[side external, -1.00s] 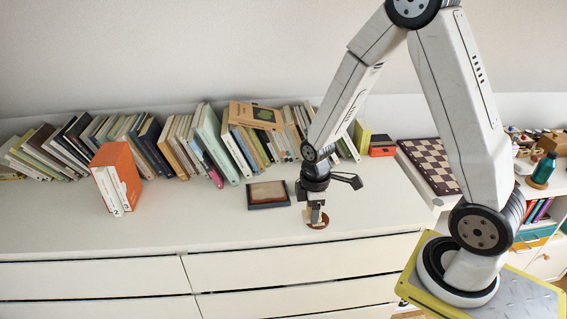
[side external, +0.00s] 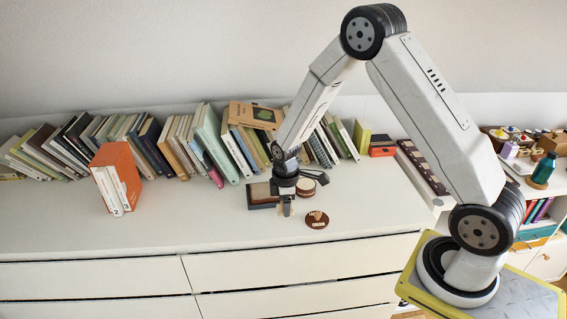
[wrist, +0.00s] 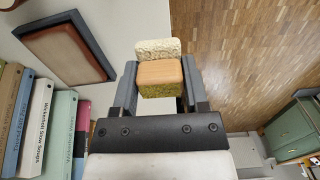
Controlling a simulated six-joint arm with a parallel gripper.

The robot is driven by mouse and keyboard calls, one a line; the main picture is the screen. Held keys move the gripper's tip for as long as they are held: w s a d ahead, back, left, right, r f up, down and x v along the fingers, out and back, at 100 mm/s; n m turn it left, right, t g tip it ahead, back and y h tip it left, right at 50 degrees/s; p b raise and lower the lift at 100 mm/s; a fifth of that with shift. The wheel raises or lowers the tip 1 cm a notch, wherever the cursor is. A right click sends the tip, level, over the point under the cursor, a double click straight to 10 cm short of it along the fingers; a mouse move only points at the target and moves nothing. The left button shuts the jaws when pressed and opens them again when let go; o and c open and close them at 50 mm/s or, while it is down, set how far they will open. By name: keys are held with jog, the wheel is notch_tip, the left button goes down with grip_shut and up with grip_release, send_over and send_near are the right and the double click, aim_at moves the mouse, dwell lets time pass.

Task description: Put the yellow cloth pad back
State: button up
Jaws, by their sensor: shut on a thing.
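My gripper (wrist: 158,80) is shut on a small block with a tan wooden face and a yellow-green fuzzy side, which I take for the yellow cloth pad (wrist: 160,91). A cream, bumpy-textured piece (wrist: 157,48) shows just beyond the block; I cannot tell if it is part of it. In the side view my gripper (side external: 287,208) points down above the white dresser top (side external: 230,228), and the held pad is too small to make out. A dark-framed tray with a brown inside (wrist: 66,51) lies close by; my wrist partly covers it in the side view (side external: 262,196).
An orange book box (side external: 120,177) is at left, and a long row of books (side external: 208,140) lines the back. The dresser's front drawers (side external: 90,284) look shut.

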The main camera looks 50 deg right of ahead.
send_over(274, 225)
jog(key=shift+s+f, duration=0.15)
jog(key=shift+f, duration=1.15)
jog(key=shift+s+f, duration=0.1)
jog(key=shift+f, duration=1.2)
jog(key=shift+w+f, duration=0.25)
jog(key=shift+f, duration=1.6)
jog(key=shift+f, duration=0.15)
jog(key=o, duration=1.1)
